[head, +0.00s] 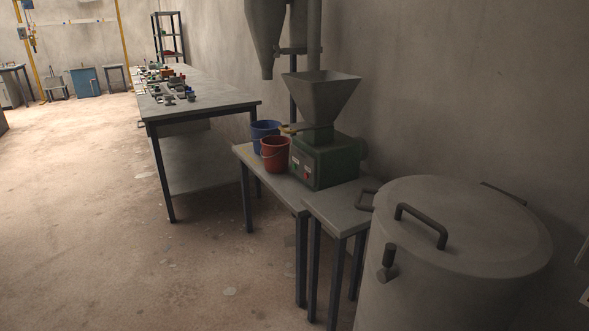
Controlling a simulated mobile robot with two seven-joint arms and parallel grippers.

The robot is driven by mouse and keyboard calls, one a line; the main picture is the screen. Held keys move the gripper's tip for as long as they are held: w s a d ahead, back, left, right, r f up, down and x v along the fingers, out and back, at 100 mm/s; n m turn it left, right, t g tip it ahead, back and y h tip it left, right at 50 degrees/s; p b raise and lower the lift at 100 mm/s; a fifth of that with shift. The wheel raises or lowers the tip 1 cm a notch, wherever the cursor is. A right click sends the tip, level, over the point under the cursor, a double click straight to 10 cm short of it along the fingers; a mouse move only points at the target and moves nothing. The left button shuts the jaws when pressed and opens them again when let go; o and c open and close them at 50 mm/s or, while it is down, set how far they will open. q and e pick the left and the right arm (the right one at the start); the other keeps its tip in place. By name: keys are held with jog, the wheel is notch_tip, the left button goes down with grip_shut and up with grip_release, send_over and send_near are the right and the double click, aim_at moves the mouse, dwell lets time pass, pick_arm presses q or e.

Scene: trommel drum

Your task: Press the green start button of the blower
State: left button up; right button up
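A green machine (330,163) with a grey square hopper (321,97) on top stands on a small grey table in the middle of the head view. Its front has a few small control marks (306,171), light and reddish, too small to read. I cannot tell whether this machine is the blower, and I cannot make out a green start button for certain. Neither of my grippers is in view.
A red bucket (275,154) and a blue bucket (264,130) stand left of the machine. A large lidded drum (455,270) fills the front right. A long workbench (215,101) with small parts stands behind. The floor (85,215) at left is clear.

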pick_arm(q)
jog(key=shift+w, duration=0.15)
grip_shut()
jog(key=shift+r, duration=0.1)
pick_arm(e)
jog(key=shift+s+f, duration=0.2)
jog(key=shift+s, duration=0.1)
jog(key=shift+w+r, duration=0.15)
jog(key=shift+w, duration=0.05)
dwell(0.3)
